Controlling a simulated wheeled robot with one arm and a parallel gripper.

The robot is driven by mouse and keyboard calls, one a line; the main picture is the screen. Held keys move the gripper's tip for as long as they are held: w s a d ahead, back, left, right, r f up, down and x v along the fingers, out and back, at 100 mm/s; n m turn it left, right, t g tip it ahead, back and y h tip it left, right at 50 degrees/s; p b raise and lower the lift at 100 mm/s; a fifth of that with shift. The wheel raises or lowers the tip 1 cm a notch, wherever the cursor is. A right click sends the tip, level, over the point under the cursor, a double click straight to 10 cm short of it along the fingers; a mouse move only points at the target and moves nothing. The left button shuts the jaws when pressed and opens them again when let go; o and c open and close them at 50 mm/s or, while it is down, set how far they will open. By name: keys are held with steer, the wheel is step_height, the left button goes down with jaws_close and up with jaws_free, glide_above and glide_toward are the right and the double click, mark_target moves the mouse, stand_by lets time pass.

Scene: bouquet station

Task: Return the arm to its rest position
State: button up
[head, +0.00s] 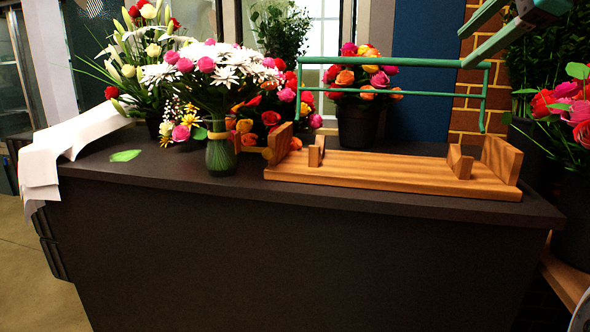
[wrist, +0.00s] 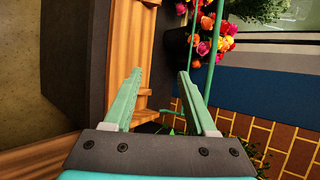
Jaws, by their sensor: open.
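My gripper (head: 462,50) reaches in at the top right of the head view, above the right part of the counter. Its two teal fingers are apart with nothing between them. The wrist view shows the same open fingers (wrist: 160,75), pointing toward the wooden stand (wrist: 143,62) and green rail. In the head view, the wooden stand (head: 390,172) lies on the dark counter (head: 150,170), below my gripper. A bouquet of white daisies and pink flowers (head: 222,75) stands upright on the counter, left of the stand, its green stems gathered low down.
A green rail frame (head: 400,94) rises behind the stand, close to my fingers in the picture. Potted flowers (head: 357,120) stand behind it; more pink and red flowers (head: 570,105) are at right. White paper (head: 70,150) drapes over the counter's left end. A loose leaf (head: 125,156) lies nearby.

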steer(key=s+a+f+n+g, duration=0.1)
steer(key=a+f+n+g, duration=0.2)
steer(key=f, duration=0.6)
steer(key=s+a+f+n+g, duration=0.15)
steer(key=a+f, duration=0.25)
steer(key=f, duration=0.5)
steer(key=s+a+f+n+g, duration=0.1)
steer(key=a+f+n+g, duration=0.2)
steer(key=f, duration=0.7)
steer(key=s+a+f+n+g+h, duration=0.1)
steer(key=s+f+n+g, duration=0.4)
steer(key=s+f, duration=1.9)
steer(key=f+n+h, duration=0.1)
steer(key=n, duration=0.4)
steer(key=shift+f+h, duration=0.25)
steer(key=shift+h, duration=0.15)
